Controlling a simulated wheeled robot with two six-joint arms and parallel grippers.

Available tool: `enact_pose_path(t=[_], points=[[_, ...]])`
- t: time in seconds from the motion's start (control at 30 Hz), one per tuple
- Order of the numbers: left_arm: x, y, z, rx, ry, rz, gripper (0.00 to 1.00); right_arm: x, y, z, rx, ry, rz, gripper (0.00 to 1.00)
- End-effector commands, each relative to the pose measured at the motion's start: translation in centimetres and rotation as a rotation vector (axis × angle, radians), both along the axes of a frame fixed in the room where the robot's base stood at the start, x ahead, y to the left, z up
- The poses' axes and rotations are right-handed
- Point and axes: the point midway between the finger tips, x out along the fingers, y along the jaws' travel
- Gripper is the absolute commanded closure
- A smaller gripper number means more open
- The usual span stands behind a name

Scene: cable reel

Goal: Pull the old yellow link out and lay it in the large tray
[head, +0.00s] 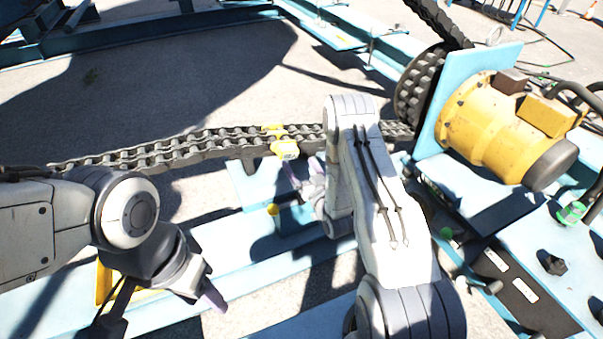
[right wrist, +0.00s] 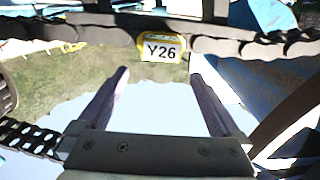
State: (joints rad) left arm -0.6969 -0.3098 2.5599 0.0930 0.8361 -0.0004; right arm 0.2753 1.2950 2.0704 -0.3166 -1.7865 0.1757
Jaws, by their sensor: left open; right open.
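The old yellow link (head: 285,149) sits in the chain (head: 180,150), which runs across the middle of the head view to the sprocket. In the right wrist view the yellow link (right wrist: 161,48) carries a white label reading Y26. It lies straight ahead of my right gripper (right wrist: 158,78), between the lines of its two fingers. My right gripper is open and empty, short of the link; it also shows in the head view (head: 302,178), partly hidden by my right arm. My left gripper (head: 210,297) is open at the lower left, well away from the chain. I cannot make out the large tray.
A yellow motor (head: 485,130) on a light blue plate and a dark sprocket (head: 415,90) stand at the right. A yellow object (head: 104,283) shows partly behind my left arm. Light blue beams (head: 235,265) run below the chain.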

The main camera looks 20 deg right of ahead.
Motion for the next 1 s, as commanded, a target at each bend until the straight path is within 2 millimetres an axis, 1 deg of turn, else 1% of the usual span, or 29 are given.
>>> enact_pose_path(t=[0.03, 0.2, 0.3, 0.43, 0.6, 0.9, 0.93, 0.97, 1.0], points=[[0.0, 0.0, -0.2, 0.0, 0.0, 0.0, 0.5, 0.9, 0.1, 0.1, -0.002, -0.004, 0.003, 0.0], [0.0, 0.0, -0.8, 0.0, 0.0, 0.0, 0.5, 4.0, 0.3, 0.1, -0.002, -0.005, 0.003, 0.0], [0.0, 0.0, -1.1, 0.0, 0.0, 0.0, 0.5, 5.8, 0.3, 0.0, -0.002, -0.002, 0.001, 0.0], [0.0, 0.0, -1.4, 0.0, 0.0, 0.0, 0.5, 7.5, 0.4, 0.0, -0.001, -0.001, 0.002, 0.0], [0.0, 0.0, -1.6, 0.0, 0.0, 0.0, 0.5, 8.8, 0.4, 0.0, 0.0, 0.002, 0.0, 0.0], [0.0, 0.0, -1.6, 0.0, 0.0, 0.0, 0.5, 9.1, 0.4, 0.1, 0.0, 0.003, 0.001, 0.0], [0.0, 0.0, -1.6, 0.0, 0.0, 0.0, 0.5, 9.1, 0.4, 0.1, 0.0, 0.003, 0.001, 0.04], [0.0, 0.0, -1.6, 0.0, 0.0, 0.0, 0.5, 9.1, 0.4, 0.1, 0.0, 0.003, 0.001, 0.15], [0.0, 0.0, -1.6, 0.0, 0.0, 0.0, 0.5, 9.1, 0.4, 0.1, 0.0, 0.003, 0.001, 0.31]])
